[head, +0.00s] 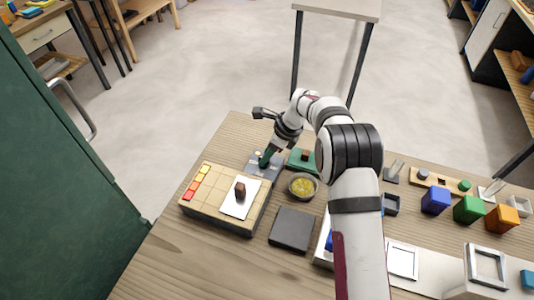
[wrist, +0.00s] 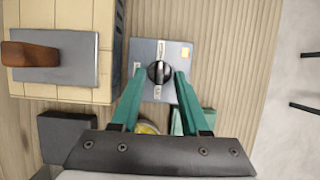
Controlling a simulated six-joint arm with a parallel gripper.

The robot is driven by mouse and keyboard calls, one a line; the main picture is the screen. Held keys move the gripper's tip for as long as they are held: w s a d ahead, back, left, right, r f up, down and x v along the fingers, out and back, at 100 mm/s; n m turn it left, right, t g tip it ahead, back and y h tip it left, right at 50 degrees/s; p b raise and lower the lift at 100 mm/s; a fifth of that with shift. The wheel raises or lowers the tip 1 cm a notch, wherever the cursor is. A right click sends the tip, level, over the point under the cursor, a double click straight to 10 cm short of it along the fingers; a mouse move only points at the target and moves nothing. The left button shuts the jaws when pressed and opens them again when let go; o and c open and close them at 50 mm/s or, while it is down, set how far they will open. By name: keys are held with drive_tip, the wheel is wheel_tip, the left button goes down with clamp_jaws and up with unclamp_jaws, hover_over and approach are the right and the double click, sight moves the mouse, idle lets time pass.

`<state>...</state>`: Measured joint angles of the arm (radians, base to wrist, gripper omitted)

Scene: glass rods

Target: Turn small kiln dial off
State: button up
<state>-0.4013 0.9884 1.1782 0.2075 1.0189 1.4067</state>
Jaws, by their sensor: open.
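The small kiln dial (wrist: 159,72) is a round black knob on a grey panel (wrist: 172,48). White label strips lie above, below and left of it, and an orange square sits at the panel's upper right. The knob's exact setting is too small to tell. In the head view the panel (head: 255,171) is beside a tan tiled kiln block (head: 213,177), partly hidden by my gripper (head: 265,159). My gripper (wrist: 160,74) is open, its green fingers on either side of the knob. I cannot tell whether they touch it.
A brown block on a white plate (head: 232,208) sits on the kiln block. A bowl of yellow bits (head: 302,186), a dark square pad (head: 292,229) and a green tray (head: 296,158) are close by. Coloured blocks stand at right. Bare wood lies in front.

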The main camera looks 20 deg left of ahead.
drive_tip(key=shift+a+f, duration=0.1)
drive_tip(key=shift+f, duration=0.15)
clamp_jaws()
idle(0.4)
drive_tip(key=n, duration=0.2)
drive_tip(key=n+g, duration=0.1)
drive_tip(key=shift+w+n, duration=0.2)
drive_tip(key=shift+n, duration=0.2)
drive_tip(key=shift+w+a+n+g+h, duration=0.1)
drive_tip(key=shift+n+g+h, duration=0.55)
drive_tip(key=shift+n, duration=1.15)
drive_tip(key=shift+g, duration=0.35)
